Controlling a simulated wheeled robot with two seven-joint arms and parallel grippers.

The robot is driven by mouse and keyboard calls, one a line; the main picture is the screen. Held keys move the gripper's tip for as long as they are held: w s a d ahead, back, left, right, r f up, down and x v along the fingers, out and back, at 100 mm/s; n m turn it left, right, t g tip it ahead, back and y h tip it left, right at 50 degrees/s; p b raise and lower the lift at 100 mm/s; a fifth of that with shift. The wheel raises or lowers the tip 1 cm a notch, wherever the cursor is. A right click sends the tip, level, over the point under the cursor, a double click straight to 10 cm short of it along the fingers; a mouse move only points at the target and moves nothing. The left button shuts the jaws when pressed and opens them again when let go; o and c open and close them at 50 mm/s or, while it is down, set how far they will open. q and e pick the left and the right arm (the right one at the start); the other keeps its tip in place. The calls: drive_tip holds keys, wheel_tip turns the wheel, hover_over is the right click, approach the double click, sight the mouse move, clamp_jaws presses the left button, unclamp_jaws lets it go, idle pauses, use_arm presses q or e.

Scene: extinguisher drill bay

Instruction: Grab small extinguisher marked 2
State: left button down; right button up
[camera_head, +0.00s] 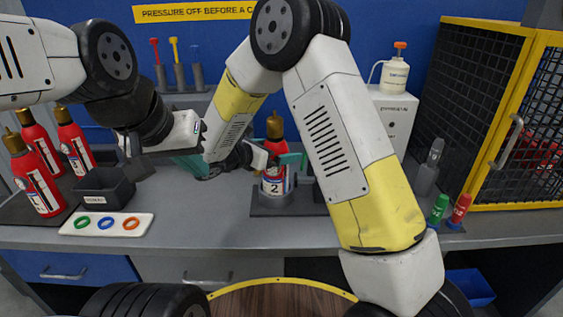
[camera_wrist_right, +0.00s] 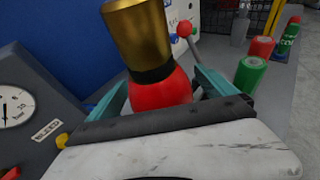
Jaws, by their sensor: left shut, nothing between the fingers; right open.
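In the right wrist view the extinguisher's red shoulder (camera_wrist_right: 160,90) and brass top lie between the open fingers (camera_wrist_right: 165,97). Whether the fingers touch it I cannot tell. My left gripper (camera_head: 190,164) is shut and empty, left of the extinguisher above the bench.
Several larger red extinguishers (camera_head: 37,178) stand at the left. A dark bin (camera_head: 104,188) and a white tray (camera_head: 106,224) with coloured rings are near them. A yellow-framed cage (camera_head: 490,110) stands right, with green (camera_head: 439,208) and red (camera_head: 460,208) cylinders before it. A gauge (camera_wrist_right: 12,108) shows beside the right gripper.

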drive_tip(key=shift+x, duration=0.9)
drive_tip(key=shift+s+a, duration=0.1)
clamp_jaws()
drive_tip(key=shift+r, duration=0.25)
